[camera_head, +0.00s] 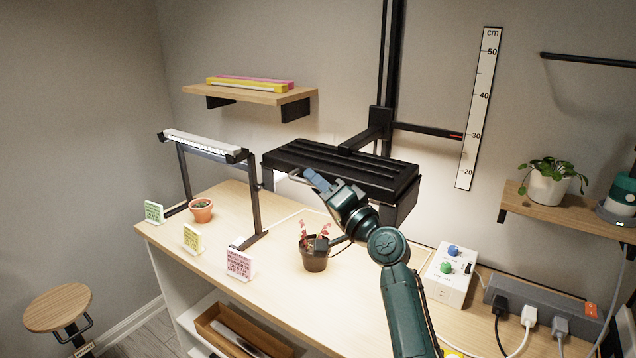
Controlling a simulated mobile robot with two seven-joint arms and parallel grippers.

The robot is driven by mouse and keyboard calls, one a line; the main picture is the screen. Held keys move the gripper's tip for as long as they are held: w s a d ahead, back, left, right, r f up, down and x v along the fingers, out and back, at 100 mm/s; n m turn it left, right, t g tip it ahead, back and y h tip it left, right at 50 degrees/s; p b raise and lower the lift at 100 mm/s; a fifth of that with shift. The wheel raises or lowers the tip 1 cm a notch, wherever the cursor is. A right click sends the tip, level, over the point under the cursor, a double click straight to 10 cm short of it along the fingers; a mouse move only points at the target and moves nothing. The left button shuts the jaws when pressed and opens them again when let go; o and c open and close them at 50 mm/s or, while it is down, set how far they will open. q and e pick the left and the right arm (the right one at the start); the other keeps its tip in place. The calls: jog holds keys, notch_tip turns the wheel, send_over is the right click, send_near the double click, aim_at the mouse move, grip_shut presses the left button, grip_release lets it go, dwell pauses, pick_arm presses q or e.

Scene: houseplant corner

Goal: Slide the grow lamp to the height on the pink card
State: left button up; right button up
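The grow lamp (390,176) is a wide black ribbed panel hung from a carriage on a dark vertical rail (393,60). An arm from the carriage ends in a red pointer (456,135), beside the scale (480,105) at about the 30 mark. The pink card (240,264) stands at the table's front edge; its writing is too small to read. My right gripper (314,179) is at the lamp's front edge, by a grey handle (296,178). Whether its fingers are closed on the handle is unclear. My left gripper is out of view.
A potted red-leaved plant (314,258) stands below the lamp, close to my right arm. A white-lamp frame (205,147), green card (154,212), yellow card (192,239) and small pot (201,211) stand left. A knob box (451,275) and power strip (540,308) stand right.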

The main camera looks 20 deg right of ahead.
jog(key=shift+w, duration=0.15)
jog(key=shift+c, duration=0.3)
grip_shut()
